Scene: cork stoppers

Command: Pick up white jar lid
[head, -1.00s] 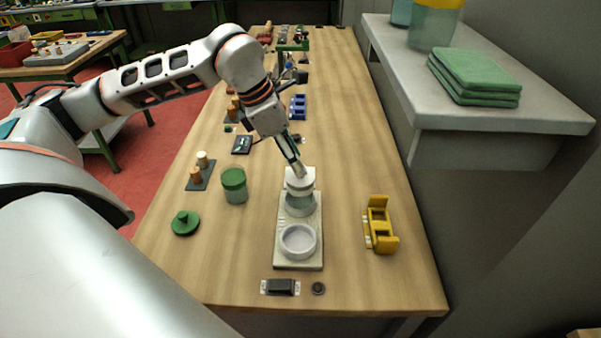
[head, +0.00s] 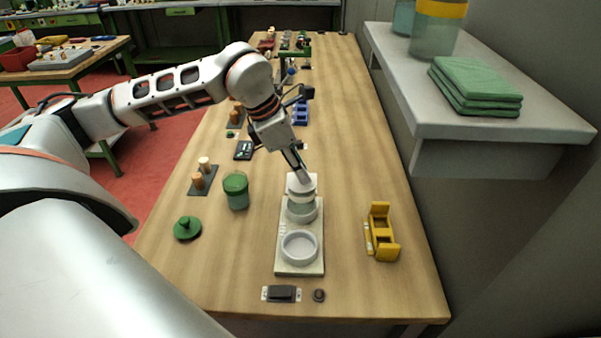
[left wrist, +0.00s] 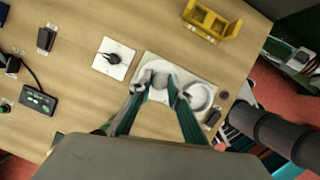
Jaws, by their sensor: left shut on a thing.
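The white jar lid (head: 301,194) sits on a clear greenish jar (head: 301,209), which stands on the back part of a pale two-place base (head: 300,268). My left gripper (head: 301,179) reaches down from behind onto the top of the lid and is shut on it. In the left wrist view the fingers (left wrist: 155,92) close at the lid (left wrist: 160,73), and they hide part of it. The lid looks level on the jar; I cannot tell whether there is a gap.
An empty white ring-shaped dish (head: 299,246) is at the base's front. A green-lidded jar (head: 236,191) and green lid (head: 187,228) stand left. A yellow holder (head: 381,233) stands right. A black switch (head: 282,293) lies near the front edge. A shelf (head: 480,110) overhangs the right side.

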